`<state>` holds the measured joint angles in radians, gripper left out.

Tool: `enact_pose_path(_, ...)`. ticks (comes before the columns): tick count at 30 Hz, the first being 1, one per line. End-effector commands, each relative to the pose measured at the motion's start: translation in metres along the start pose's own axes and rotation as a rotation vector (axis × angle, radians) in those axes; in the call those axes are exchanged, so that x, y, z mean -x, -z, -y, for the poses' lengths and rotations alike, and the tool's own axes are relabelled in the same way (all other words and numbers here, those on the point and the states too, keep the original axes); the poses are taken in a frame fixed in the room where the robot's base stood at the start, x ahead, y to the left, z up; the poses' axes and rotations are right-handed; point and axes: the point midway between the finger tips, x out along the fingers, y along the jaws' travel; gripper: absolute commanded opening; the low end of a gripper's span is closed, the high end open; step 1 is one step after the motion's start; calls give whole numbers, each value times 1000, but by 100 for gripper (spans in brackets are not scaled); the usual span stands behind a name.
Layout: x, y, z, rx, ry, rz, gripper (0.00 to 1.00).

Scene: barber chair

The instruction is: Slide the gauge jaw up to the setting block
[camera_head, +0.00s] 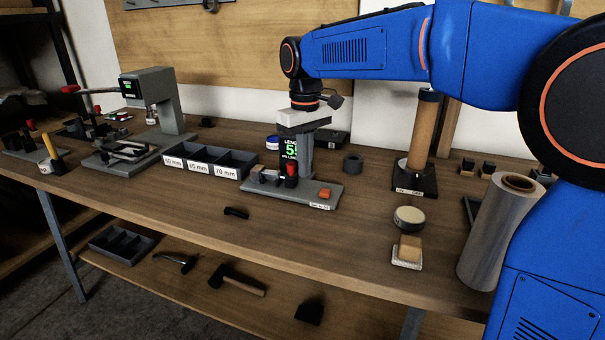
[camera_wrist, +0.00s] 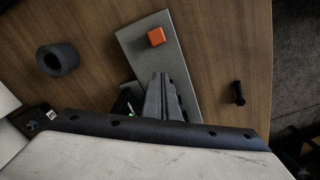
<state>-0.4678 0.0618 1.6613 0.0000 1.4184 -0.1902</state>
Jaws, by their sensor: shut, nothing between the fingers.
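The length gauge has a grey base plate (camera_head: 318,192) on the bench, with a dark upright and green digits (camera_head: 290,149), partly covered. A red-topped piece (camera_head: 291,169) stands on the base, with small grey and dark blocks (camera_head: 264,177) to its left. I cannot tell for certain which is the jaw and which the setting block. My gripper (camera_head: 305,174) points down over the base, just right of the red-topped piece. Its fingers (camera_wrist: 161,76) are together and empty in the wrist view. Contact with the jaw cannot be made out.
An orange button (camera_head: 325,193) sits on the base's right end. A compartment tray (camera_head: 210,162) marked in mm stands left of the gauge. A dark ring (camera_head: 352,163) and a brown roll on a stand (camera_head: 423,132) are to the right.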

Motion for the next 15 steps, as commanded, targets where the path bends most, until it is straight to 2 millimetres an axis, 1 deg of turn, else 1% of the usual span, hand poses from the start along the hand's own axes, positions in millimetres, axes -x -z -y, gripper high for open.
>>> enact_pose_path(5, 2, -2, -1, 0, 0, 0, 0)
enact_pose_path(15, 28, -1, -1, 0, 0, -2, 0)
